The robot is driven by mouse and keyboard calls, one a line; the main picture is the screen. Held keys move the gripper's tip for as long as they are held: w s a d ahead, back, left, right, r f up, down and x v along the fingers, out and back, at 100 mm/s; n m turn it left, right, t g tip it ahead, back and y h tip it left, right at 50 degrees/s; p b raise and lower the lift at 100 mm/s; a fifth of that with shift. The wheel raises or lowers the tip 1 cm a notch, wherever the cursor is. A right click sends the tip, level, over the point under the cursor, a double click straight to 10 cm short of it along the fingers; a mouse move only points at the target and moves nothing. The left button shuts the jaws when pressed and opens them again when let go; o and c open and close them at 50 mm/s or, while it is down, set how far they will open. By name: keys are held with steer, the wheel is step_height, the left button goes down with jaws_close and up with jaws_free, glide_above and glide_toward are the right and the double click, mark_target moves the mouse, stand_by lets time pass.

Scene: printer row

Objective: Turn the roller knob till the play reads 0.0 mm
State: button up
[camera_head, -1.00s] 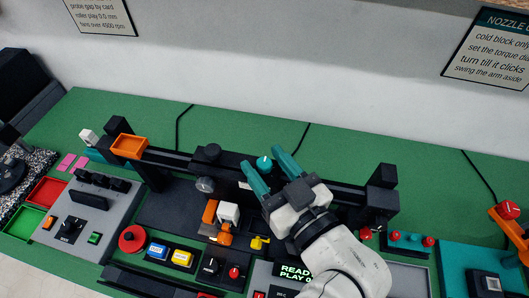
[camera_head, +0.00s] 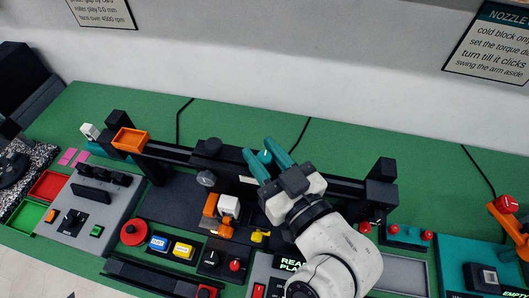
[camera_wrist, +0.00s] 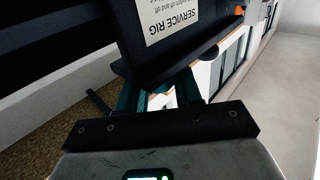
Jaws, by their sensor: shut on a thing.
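In the wrist view, the gripper (camera_wrist: 160,92) reaches under a dark housing, which hides the fingertips and the knob. The readout (camera_head: 293,264) shows green text beginning "REA" and "PLA"; my arm hides the rest, so the play value cannot be read.
An orange tray (camera_head: 129,139) sits on the left of the dark rail (camera_head: 170,152). A white-and-orange block (camera_head: 228,206) and a yellow lever (camera_head: 260,236) stand near my gripper. A grey control box (camera_head: 75,218) is on the left. A service rig label (camera_wrist: 168,18) is close in the wrist view.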

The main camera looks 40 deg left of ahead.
steer(key=shift+m+t, duration=0.4)
steer(key=shift+t, duration=0.2)
steer(key=shift+m+t+h, duration=0.7)
steer(key=shift+m+t, duration=0.2)
steer(key=shift+t, duration=0.4)
steer(key=shift+f+m+t+h+b, duration=0.2)
steer(key=shift+m+t+h+b, duration=0.9)
steer(key=shift+t, duration=0.5)
steer(key=m+t+h+b, duration=0.4)
steer(key=m+h+b, duration=0.1)
steer(key=b, duration=0.2)
steer(key=shift+a+f+t+h, duration=0.1)
steer(key=shift+t+h, duration=0.2)
steer(key=shift+t, duration=0.1)
steer(key=shift+r+m+t+h+b, duration=0.1)
steer(key=shift+m+t+h+b, duration=0.4)
steer(key=shift+m+h+b, duration=0.6)
steer(key=shift+r+m+t+h+b, duration=0.1)
steer(key=shift+m+t+h+b, duration=0.4)
steer(key=shift+h, duration=1)
steer(key=shift+m+h, duration=0.3)
steer(key=shift+m, duration=0.1)
steer(key=o, duration=0.9)
